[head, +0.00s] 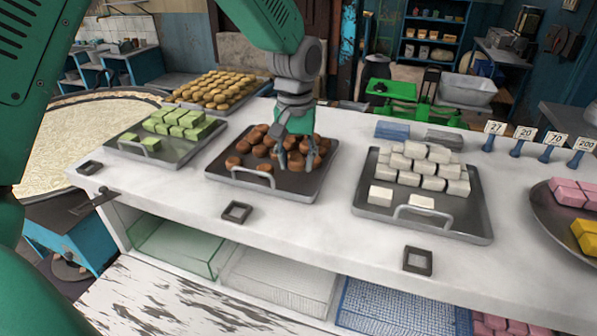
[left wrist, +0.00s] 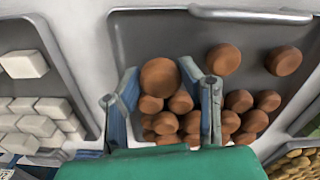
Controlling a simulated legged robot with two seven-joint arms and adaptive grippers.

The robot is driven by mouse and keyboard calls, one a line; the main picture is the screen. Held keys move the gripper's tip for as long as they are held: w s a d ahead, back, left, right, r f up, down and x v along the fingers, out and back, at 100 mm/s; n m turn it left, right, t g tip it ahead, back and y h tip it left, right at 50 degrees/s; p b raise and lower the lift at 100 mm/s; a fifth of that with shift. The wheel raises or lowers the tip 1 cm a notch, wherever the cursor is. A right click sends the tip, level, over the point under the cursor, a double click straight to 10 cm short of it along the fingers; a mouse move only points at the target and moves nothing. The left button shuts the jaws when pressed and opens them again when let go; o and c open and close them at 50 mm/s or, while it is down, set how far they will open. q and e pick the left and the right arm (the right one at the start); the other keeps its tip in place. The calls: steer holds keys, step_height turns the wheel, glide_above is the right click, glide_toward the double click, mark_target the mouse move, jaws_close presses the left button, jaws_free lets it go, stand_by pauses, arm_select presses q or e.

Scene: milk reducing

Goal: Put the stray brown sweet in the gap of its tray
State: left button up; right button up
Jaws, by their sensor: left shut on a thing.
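A dark tray (head: 223,168) with a raised handle bears a pile of round brown sweets (head: 262,151). My left gripper (head: 293,166) points down over the right part of this tray. In the left wrist view its two fingers (left wrist: 165,95) stand on either side of one brown sweet (left wrist: 160,77), and it is shut on that sweet. The held sweet looks larger than the ones behind it. Two loose brown sweets (left wrist: 224,59) lie nearer the handle side. The gripper hides part of the pile, and I cannot tell whether the held sweet touches the tray. My right gripper is not in view.
A tray of white blocks (head: 385,212) stands to the right, and a tray of green blocks (head: 185,152) to the left. A tray of yellow sweets (head: 260,82) is behind. The white counter (head: 325,215) is bare between the trays. Square dark frames (head: 237,212) lie along its front edge.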

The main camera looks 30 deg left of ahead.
mark_target(298, 182)
arm_select(q)
steer(key=f, duration=0.3)
steer(key=shift+w+f, duration=0.2)
steer(key=shift+f, duration=0.05)
steer(key=shift+d+f+p, duration=0.2)
steer(key=shift+f+p, duration=0.05)
steer(key=shift+p, duration=0.05)
steer(key=shift+d, duration=0.15)
steer(key=shift+s, duration=0.1)
steer(key=o, duration=1)
steer(key=shift+f, duration=0.1)
steer(key=shift+a, duration=0.2)
